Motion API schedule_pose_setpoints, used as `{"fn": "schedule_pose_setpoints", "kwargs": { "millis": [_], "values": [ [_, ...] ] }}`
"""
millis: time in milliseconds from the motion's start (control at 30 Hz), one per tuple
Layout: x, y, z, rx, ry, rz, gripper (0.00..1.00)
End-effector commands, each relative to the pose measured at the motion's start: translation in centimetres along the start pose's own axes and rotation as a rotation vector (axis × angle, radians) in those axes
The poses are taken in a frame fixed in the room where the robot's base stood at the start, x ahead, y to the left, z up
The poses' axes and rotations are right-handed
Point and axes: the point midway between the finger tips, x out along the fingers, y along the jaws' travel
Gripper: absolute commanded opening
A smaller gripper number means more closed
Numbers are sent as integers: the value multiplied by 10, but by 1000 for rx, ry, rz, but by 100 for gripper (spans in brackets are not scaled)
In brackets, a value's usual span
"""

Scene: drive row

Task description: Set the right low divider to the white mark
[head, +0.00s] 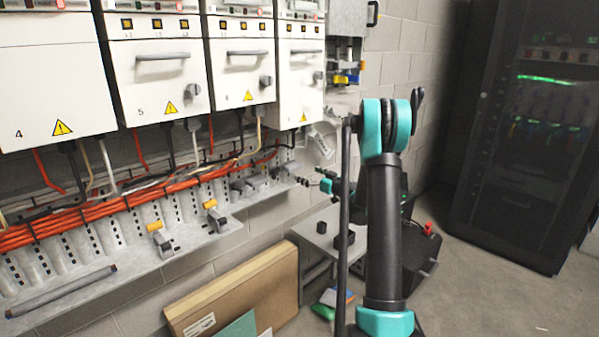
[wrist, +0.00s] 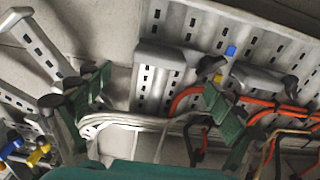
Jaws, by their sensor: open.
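Low on the slotted cable tray (head: 190,243), two grey pieces with yellow tops stand out: a left one (head: 160,240) and a right one (head: 215,216). Farther right are darker grey blocks (head: 246,186). I cannot tell for sure which is the right low divider. In the wrist view, a grey block (wrist: 160,56) and another grey block (wrist: 264,80) with dark knobs lie on slotted metal, with a small blue tab (wrist: 231,51) between them. My gripper (wrist: 155,92) is open and empty, its green fingers wide apart; it also shows near the tray's right end (head: 328,185). I cannot make out a white mark.
Orange and black cables (head: 100,215) run along the tray below white drive cabinets (head: 155,80). A cardboard box (head: 235,290) leans on the wall below. A small grey table (head: 322,232) stands behind my arm, and a dark rack (head: 530,130) at right. Floor at lower right is clear.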

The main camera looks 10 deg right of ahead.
Motion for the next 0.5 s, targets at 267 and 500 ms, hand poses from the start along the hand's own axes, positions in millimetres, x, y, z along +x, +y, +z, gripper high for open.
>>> {"fn": "schedule_pose_setpoints", "kwargs": {
  "millis": [267, 500],
  "values": [
    [-35, 0, 0, 0, 0, 0, 94],
    [-40, 0, 0, 0, 0, 0, 94]
  ]
}}
